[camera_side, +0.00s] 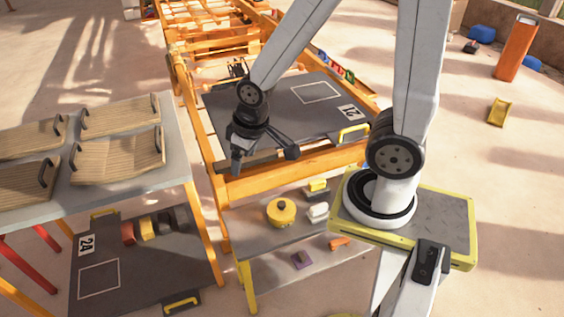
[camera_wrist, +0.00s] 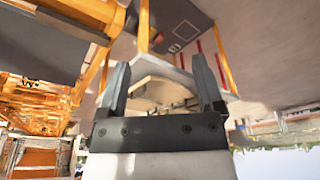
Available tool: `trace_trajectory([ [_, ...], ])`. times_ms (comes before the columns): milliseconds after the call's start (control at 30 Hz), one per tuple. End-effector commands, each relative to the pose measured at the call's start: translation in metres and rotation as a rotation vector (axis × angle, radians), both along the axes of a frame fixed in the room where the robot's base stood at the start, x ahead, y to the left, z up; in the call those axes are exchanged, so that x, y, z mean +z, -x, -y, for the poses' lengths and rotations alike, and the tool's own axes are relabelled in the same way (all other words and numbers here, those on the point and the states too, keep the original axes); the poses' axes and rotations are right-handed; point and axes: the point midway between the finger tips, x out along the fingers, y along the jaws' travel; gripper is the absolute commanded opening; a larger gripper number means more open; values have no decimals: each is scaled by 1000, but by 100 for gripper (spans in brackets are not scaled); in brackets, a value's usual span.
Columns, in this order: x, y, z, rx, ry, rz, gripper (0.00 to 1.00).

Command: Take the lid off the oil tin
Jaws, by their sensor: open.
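A round yellow tin (camera_side: 281,212) with a small knob on top sits on the low grey shelf in the side view. It looks like the oil tin with its lid on, though the seam is too small to make out. My gripper (camera_side: 264,158) is open and empty, above the grey board and orange rail, up and to the left of the tin and apart from it. The wrist view shows its two dark fingers spread wide (camera_wrist: 160,64) with nothing held between them. I cannot make out the tin in the wrist view.
An orange rail (camera_side: 290,180) runs behind. A table with wooden trays (camera_side: 120,158) stands left.

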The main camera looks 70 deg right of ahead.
Motion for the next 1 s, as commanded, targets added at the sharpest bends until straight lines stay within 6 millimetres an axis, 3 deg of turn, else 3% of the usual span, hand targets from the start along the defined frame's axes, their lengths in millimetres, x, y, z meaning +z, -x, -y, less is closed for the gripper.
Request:
trace_trajectory([
  [267, -3, -4, 4, 27, 9, -4, 86],
  [467, -17, -17, 18, 132, 42, -27, 86],
  [667, -43, -36, 44, 308, 88, -59, 86],
  [1000, -103, -56, 94, 639, 149, -116, 86],
])
